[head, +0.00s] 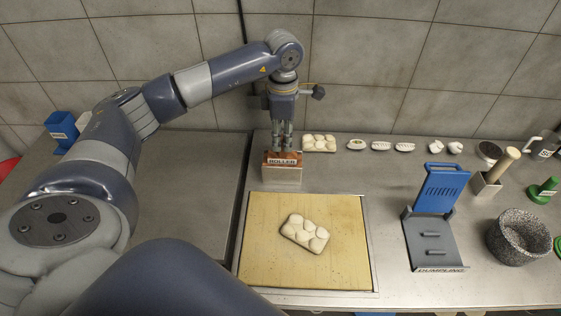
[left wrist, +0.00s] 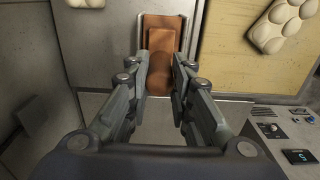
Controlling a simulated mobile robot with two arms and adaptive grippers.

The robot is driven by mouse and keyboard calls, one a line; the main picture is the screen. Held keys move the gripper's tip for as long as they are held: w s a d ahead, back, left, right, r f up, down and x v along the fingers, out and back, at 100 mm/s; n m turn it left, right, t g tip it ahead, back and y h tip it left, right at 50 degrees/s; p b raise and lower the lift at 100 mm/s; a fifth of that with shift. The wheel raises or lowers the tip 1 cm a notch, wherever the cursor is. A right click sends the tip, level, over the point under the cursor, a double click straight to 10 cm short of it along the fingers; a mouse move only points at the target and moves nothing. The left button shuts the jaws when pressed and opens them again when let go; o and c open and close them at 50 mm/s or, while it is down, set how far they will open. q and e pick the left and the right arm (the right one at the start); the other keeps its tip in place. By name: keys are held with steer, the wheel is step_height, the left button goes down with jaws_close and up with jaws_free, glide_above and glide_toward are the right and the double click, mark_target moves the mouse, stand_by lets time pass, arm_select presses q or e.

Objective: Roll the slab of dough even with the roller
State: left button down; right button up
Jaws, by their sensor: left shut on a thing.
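The lumpy pale slab of dough (head: 304,233) lies on the wooden board (head: 262,265) at the front middle; part of it also shows at the top right of the left wrist view (left wrist: 283,22). The brown roller (head: 282,156) sits at its metal holder (head: 282,175), labelled ROLLER, just behind the board. My left gripper (head: 283,145) points down from above and is shut on the roller. In the left wrist view the roller (left wrist: 160,40) shows between and beyond the fingers. My right gripper is in neither view.
A second lumpy dough piece (head: 319,143) and several small dumplings stand along the back wall. A dumpling press (head: 433,235), a holder with a wooden pestle (head: 487,187) and a speckled mortar (head: 518,238) stand to the right. The steel top left of the board is clear.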

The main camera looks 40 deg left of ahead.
arm_select(q)
steer(key=shift+r+p, duration=0.6)
steer(key=shift+r, duration=0.35)
steer(key=shift+r+p, duration=1.25)
steer(key=shift+r, duration=0.85)
